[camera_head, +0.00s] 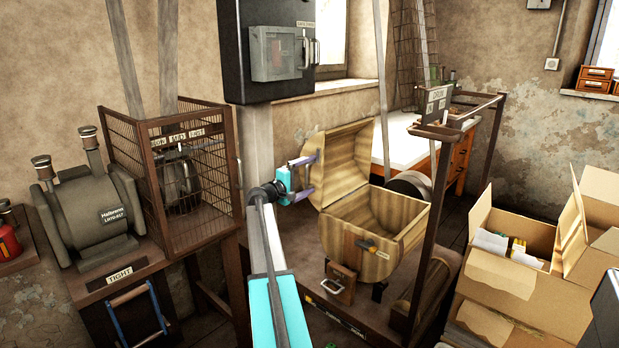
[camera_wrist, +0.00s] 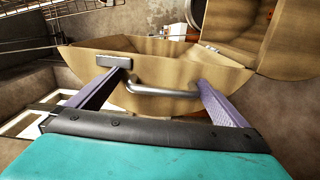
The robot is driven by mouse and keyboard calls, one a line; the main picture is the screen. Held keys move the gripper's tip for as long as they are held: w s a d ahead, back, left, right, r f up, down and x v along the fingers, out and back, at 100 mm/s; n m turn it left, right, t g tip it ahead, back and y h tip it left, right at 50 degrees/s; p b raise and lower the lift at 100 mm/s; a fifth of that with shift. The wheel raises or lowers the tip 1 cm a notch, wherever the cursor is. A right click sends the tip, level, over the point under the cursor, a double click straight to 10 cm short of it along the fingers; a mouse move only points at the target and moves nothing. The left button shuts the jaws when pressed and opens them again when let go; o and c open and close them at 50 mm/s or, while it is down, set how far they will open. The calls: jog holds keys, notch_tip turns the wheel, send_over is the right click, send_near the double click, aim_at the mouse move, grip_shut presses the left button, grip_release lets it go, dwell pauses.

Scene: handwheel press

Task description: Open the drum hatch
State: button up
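The wooden drum (camera_head: 372,245) sits at the centre of the head view. Its hatch (camera_head: 345,160) is swung up and tilted back to the left, and the drum's hollow inside shows. My gripper (camera_head: 311,175) is at the hatch's left, outer side. In the wrist view, the hatch (camera_wrist: 215,75) carries a metal handle (camera_wrist: 163,91). The two purple fingers of my gripper (camera_wrist: 158,78) are spread wide, one on either side of the handle. They are not closed on it. Whether the fingertips touch the hatch I cannot tell.
A dark frame post (camera_head: 437,225) stands right of the drum. A wire cage (camera_head: 170,180) and a grey machine (camera_head: 92,215) stand left. A black wall cabinet (camera_head: 240,50) hangs above left. Open cardboard boxes (camera_head: 510,285) fill the right front.

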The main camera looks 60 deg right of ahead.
jog(key=shift+r, duration=0.1)
jog(key=shift+a, duration=0.4)
jog(key=w+a, duration=0.2)
jog(key=a, duration=1)
jog(key=shift+w+a, duration=0.15)
jog(key=shift+a, duration=0.25)
